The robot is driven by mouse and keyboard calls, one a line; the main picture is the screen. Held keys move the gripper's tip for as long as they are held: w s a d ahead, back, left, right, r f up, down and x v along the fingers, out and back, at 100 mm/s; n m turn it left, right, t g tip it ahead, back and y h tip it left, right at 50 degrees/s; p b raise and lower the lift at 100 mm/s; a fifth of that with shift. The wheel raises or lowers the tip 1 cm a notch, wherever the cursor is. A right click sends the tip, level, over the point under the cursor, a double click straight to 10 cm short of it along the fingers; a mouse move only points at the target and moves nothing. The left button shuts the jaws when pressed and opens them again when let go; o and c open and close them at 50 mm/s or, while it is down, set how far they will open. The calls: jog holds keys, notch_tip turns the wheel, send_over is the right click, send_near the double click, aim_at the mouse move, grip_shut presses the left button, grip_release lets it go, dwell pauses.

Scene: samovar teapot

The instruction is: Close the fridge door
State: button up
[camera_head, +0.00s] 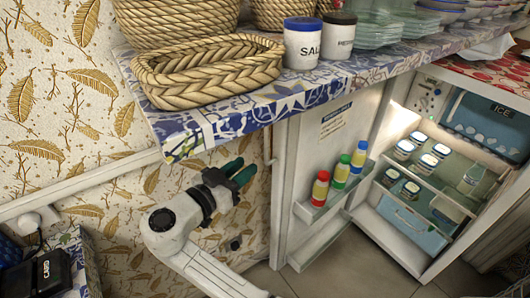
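The white fridge door (305,165) stands wide open under the tiled counter, its inner side facing the fridge interior. A thin handle (269,150) shows at the door's left, outer side. The fridge (400,238) is lit inside, with jars on its shelves and a blue drawer below. My gripper (245,172), with dark green fingertips, is left of the door on its outer side, apart from it. The fingers look slightly apart, with nothing between them.
The counter (225,115) overhangs the door and carries baskets (205,75), a salt jar (302,45) and dishes. A patterned wall (50,120) with a white rail lies left. A dark card device (40,275) sits at lower left. The tiled floor (345,280) before the fridge looks clear.

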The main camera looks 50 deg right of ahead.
jog(key=r+p, duration=0.1)
send_over(266, 161)
jog(key=shift+w+d+m+h, duration=0.15)
jog(key=shift+d+m+h, duration=0.15)
jog(key=shift+c, duration=0.3)
grip_shut()
dwell(0.5)
